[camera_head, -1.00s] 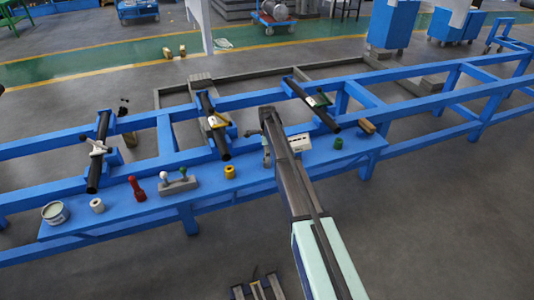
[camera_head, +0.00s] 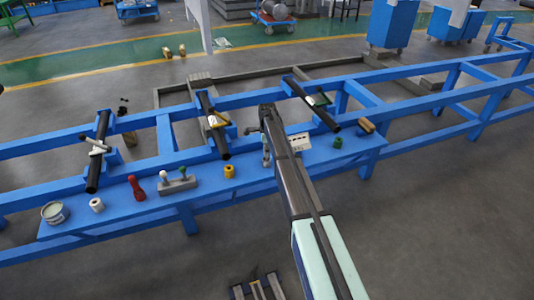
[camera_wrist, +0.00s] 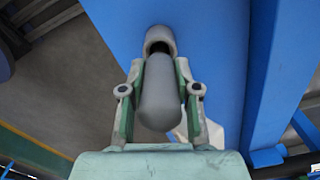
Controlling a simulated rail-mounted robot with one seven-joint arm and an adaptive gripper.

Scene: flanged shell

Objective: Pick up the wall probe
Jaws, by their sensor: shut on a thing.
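The wall probe (camera_wrist: 160,95) appears in the wrist view as a smooth grey rounded body between my fingers. My gripper (camera_wrist: 159,84) is shut on it, with one green and grey finger on each side. A paler hollow round piece (camera_wrist: 160,38) shows just beyond the probe; I cannot tell whether it is part of the probe or separate. In the head view my gripper (camera_head: 267,158) is over the blue bench shelf (camera_head: 207,194), left of a white labelled box (camera_head: 299,142). My arm hides part of that area, and the probe's contact with the shelf cannot be made out.
On the shelf stand a yellow ring (camera_head: 230,171), a grey block with small knobs (camera_head: 178,186), a red piece (camera_head: 137,188), a white ring (camera_head: 97,205), a tin (camera_head: 54,212) and a green piece (camera_head: 338,142). Dark pipes (camera_head: 212,125) cross the blue rails behind.

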